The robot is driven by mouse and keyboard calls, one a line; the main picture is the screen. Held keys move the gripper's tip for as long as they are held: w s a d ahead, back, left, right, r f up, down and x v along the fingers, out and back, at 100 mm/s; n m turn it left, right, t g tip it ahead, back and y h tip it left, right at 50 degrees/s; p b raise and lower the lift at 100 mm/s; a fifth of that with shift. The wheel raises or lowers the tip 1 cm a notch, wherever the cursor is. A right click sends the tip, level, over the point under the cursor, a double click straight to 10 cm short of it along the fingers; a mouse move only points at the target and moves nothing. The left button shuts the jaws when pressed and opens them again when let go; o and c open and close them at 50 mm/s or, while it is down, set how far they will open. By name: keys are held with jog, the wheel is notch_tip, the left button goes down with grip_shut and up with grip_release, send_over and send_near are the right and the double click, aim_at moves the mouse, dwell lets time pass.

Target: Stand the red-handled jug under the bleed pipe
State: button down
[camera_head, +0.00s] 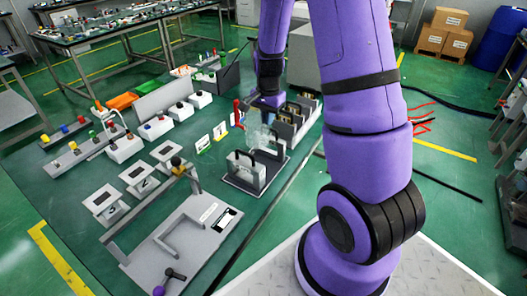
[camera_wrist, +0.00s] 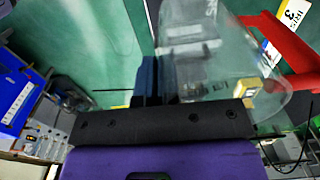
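The red-handled jug is clear; its body (camera_head: 258,136) and upright red handle (camera_head: 238,113) show at the middle of the head view. In the wrist view its clear wall (camera_wrist: 215,65) fills the upper right, with the red handle (camera_wrist: 285,38) farther right. My gripper (camera_head: 268,101) is over the jug, on the side away from the handle. In the wrist view its dark fingers (camera_wrist: 157,75) are nearly together at the jug's edge and seem to pinch its wall. A grey pipe with a brass-coloured fitting (camera_head: 177,163) stands left of the jug; I cannot tell whether it is the bleed pipe.
White units with knobs (camera_head: 125,147) and numbered plates (camera_head: 104,200) fill the left side. A grey plate with a bent bar (camera_head: 190,235) lies in front.

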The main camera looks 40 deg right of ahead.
aim_at(267, 145)
notch_tip(267, 145, down, 13)
jog(key=shift+r, duration=0.1)
dwell(0.5)
jog(key=c, duration=1.4)
grip_release()
jog(key=shift+o, duration=0.2)
